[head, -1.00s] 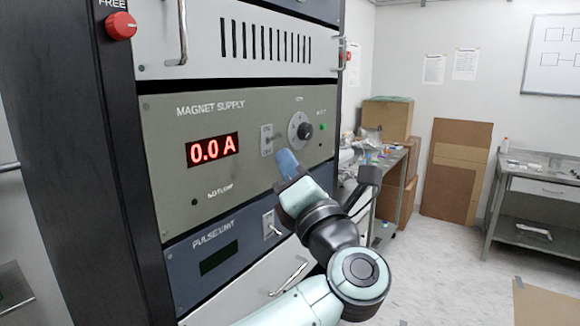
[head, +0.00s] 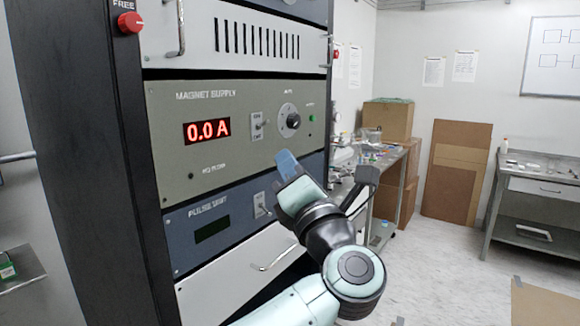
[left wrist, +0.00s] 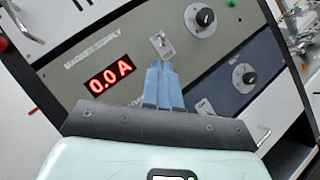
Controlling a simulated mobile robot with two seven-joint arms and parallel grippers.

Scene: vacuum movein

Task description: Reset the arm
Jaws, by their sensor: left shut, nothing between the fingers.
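My left gripper (head: 287,162) has blue fingers closed together with nothing between them. In the head view it stands in front of the lower right part of the magnet supply panel (head: 165,135), below the toggle switch (head: 257,126) and the knob (head: 290,118). The red display (head: 206,130) reads 0.0 A. The left wrist view shows the fingers (left wrist: 162,72) side by side, tips just below the toggle switch (left wrist: 162,44). I cannot tell how far the tips are from the panel. My right gripper is not in view.
The pulse unit (head: 210,232) sits below in the dark rack (head: 75,150), with a protruding handle (head: 280,255) under it. Behind on the right are a cluttered bench (head: 375,165), cardboard boxes (head: 388,120) and a steel table (head: 545,185). The floor between them is mostly clear.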

